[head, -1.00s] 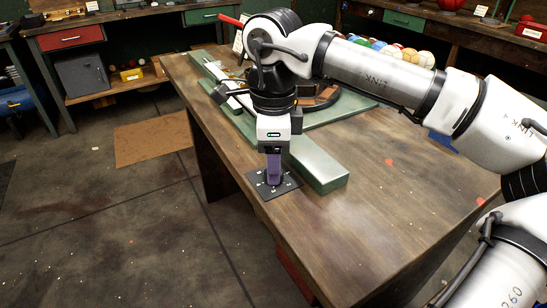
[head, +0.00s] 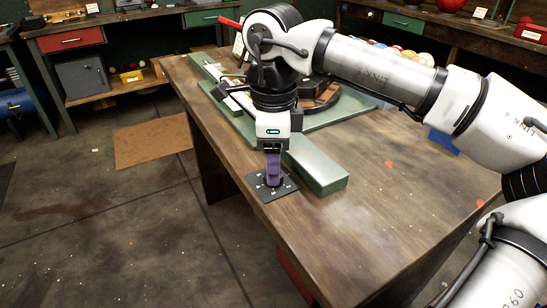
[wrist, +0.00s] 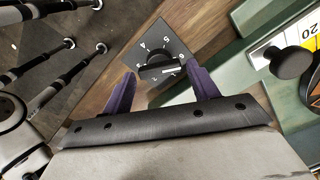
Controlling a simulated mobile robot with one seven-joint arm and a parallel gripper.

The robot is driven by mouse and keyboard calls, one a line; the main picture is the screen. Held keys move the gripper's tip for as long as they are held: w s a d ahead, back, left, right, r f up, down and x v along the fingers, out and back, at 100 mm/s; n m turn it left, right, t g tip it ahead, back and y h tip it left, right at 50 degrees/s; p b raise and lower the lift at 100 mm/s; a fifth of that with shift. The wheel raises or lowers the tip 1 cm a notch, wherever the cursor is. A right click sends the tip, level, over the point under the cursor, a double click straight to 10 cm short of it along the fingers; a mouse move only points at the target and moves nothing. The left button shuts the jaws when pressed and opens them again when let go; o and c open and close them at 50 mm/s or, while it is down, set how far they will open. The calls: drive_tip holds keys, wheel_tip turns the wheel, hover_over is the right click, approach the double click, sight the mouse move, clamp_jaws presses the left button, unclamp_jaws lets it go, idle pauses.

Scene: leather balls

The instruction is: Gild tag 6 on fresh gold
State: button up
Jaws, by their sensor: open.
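A black square dial plate (head: 262,192) lies on the bench near its left edge, below my gripper (head: 272,174). In the wrist view the plate (wrist: 174,41) carries a round black knob (wrist: 156,70) with a pale pointer mark and white numerals around it; 4, 5 and 6 are readable. The pointer faces right, below the 6. My gripper (wrist: 160,76) is open, its purple fingers on either side of the knob in the picture. Whether they touch it I cannot tell. I cannot make out a tag 6 or any gold for certain.
A green machine base (head: 350,112) with a round wooden-rimmed part (head: 322,98) stands behind my gripper. A green block (head: 318,170) lies close to the right of the plate. A black knob (wrist: 290,62) and a numbered scale show in the wrist view. The front right bench top is clear.

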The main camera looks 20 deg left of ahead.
wheel_tip(320, 180, up, 13)
drive_tip(key=p, duration=0.1)
idle(0.7)
